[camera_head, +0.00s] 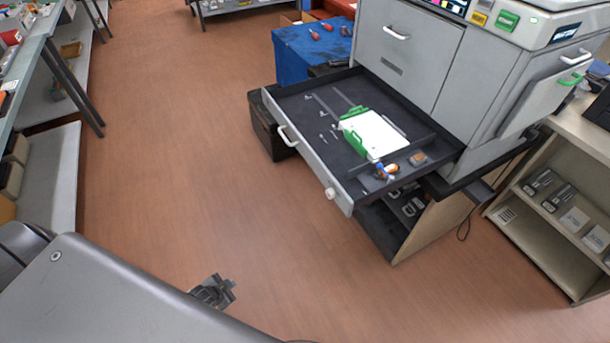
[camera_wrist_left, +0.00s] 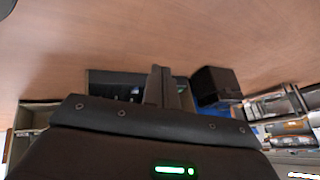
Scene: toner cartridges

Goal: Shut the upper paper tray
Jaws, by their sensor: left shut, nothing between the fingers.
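The upper paper tray (camera_head: 337,182) is pulled far out of the grey printer (camera_head: 411,55). It is dark inside, with a light grey front panel that bears a white handle (camera_head: 288,137) and a round white knob. A white sheet stack with green ends (camera_head: 372,134) and a few small parts lie in the tray. My left gripper (camera_head: 229,284) is low over the floor, in front of the tray and well apart from it. Its fingers also show, shut and empty, in the left wrist view (camera_wrist_left: 161,72). My right gripper is in neither view.
A black bin (camera_head: 268,130) stands by the tray's left end. A blue-covered table (camera_head: 302,52) with tools is behind it. An open cabinet (camera_head: 400,212) is under the printer, and shelves (camera_head: 560,215) stand at right. The floor between my gripper and the tray is clear.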

